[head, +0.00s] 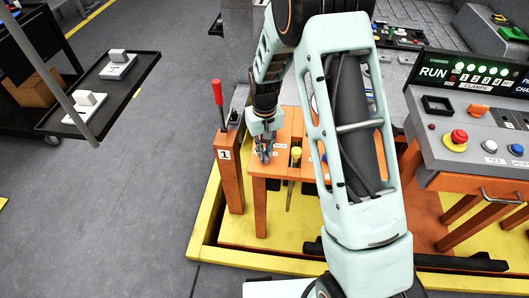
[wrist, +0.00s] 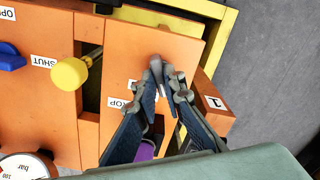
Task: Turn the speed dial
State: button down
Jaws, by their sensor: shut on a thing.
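My gripper (head: 264,152) is low over the left part of the orange panel (head: 263,168). A purple part (wrist: 146,150) shows behind the fingers. I cannot make out any dial marked speed; it may be hidden by the fingers or by my arm, which covers the right of the panel in the head view.
A yellow-knobbed lever (wrist: 70,74) stands in a slot beside the gripper. A red-handled lever (head: 218,105) rises from an orange post (head: 229,168) to the left. A blue knob (wrist: 10,57) and a gauge (wrist: 28,167) are farther off. A control console (head: 478,145) stands right.

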aim_at(265, 153)
jog(key=shift+n, duration=1.6)
jog(key=c, duration=2)
grip_release()
jog(key=shift+r, duration=0.55)
notch_tip(265, 153, up, 11)
